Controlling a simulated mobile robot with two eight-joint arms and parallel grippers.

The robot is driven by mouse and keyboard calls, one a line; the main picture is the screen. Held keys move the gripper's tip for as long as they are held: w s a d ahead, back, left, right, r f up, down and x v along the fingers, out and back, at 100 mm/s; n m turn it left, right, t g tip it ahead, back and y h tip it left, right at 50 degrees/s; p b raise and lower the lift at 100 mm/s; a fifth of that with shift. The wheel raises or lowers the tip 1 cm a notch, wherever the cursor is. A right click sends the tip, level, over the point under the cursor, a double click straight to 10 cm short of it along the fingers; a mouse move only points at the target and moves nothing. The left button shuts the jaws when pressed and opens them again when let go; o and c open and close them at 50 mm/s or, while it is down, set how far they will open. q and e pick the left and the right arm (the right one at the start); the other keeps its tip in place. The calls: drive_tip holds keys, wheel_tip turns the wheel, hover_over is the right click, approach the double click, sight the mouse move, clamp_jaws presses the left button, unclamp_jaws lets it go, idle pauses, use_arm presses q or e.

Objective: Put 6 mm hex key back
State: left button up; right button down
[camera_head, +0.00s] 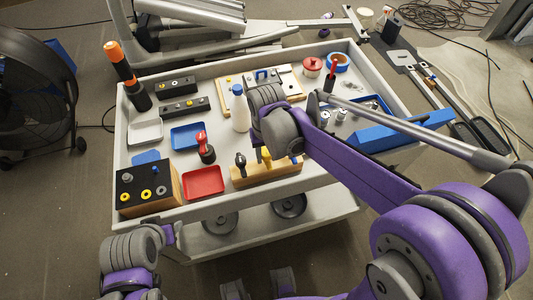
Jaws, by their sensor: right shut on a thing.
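A wooden block (262,178) stands at the front of the grey tray table and carries handled tools. A black-handled one (240,164) stands at its left, and a yellow-handled one (266,156) is near its middle. My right gripper (262,150) reaches down over the block, shut on what looks like the yellow-handled key. Its fingers are small, and the key's shaft and any size mark cannot be made out. I cannot tell whether the key is seated in the block. My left gripper (172,236) is outside the table's front left edge; its fingers are unclear.
A wooden box with a black top and yellow rings (152,192) stands at the front left. A red tray (203,183), a red-topped tool (205,150) and a white bottle (240,112) are close by.

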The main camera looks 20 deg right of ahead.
drive_tip(key=shift+c, duration=2.2)
unclamp_jaws()
wheel_tip(320, 180, up, 11)
drive_tip(key=shift+f+p, duration=0.1)
drive_tip(key=shift+p, duration=0.35)
drive_tip(key=s+d+f+t, duration=0.2)
drive_tip(key=s+d+f, duration=0.1)
drive_tip(key=s, duration=0.4)
drive_tip(key=s+d+f+t, duration=0.3)
drive_tip(key=s+f, duration=0.1)
drive_tip(key=s, duration=0.3)
drive_tip(key=shift+d+f, duration=0.3)
drive_tip(key=shift+d, duration=0.05)
